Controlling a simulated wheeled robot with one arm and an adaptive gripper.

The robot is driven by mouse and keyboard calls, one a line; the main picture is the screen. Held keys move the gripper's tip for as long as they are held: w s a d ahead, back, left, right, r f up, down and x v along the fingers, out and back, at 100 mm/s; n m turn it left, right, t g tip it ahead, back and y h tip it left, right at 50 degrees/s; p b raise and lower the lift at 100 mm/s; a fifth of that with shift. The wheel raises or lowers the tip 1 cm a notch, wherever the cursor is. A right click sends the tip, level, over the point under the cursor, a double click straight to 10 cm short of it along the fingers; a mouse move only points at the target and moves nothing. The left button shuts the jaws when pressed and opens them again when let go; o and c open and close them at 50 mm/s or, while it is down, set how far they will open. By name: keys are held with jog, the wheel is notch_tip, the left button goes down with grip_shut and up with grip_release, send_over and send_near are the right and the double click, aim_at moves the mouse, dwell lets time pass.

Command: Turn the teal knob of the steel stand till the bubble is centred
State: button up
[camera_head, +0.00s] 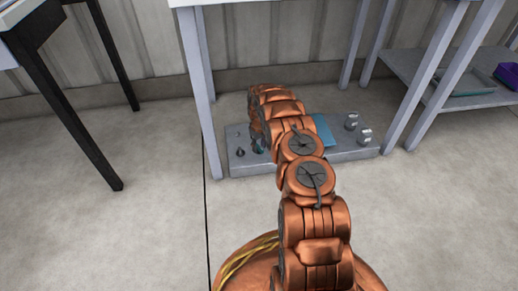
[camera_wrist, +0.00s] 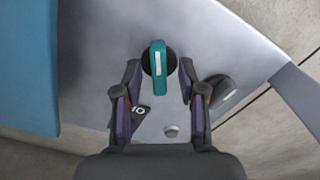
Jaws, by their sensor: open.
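The steel stand (camera_head: 236,165) is a low grey plate on the floor under a table; it also fills much of the wrist view (camera_wrist: 95,85). Its teal knob (camera_wrist: 158,62) has a pale stripe along the handle and a dark round base. In the head view only a bit of teal (camera_head: 258,149) shows beside my arm. My gripper (camera_wrist: 160,72) is open, with one fingertip on each side of the knob and a visible gap on both sides. A small black piece with a pale mark (camera_wrist: 140,111) lies by the left finger. I cannot make out a bubble.
A blue panel (camera_wrist: 28,65) stands on the stand; it shows in the head view too (camera_head: 323,129). Silver posts (camera_head: 352,121) are at the stand's right end. Table legs (camera_head: 197,90) flank the stand. A dark round piece (camera_wrist: 221,88) is right of my right finger.

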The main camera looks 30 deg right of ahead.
aim_at(259, 147)
jog(key=shift+f, duration=0.15)
jog(key=shift+c, duration=0.4)
grip_shut()
jog(key=shift+w+r+m+p, duration=0.1)
jog(key=shift+r+m+p, duration=0.2)
jog(key=shift+m+p, duration=0.55)
jog(key=shift+f+m+p, duration=0.25)
jog(key=shift+m+p, duration=0.4)
jog(key=shift+p, duration=0.4)
jog(key=shift+o, duration=0.4)
grip_release()
notch_tip(259, 147, up, 12)
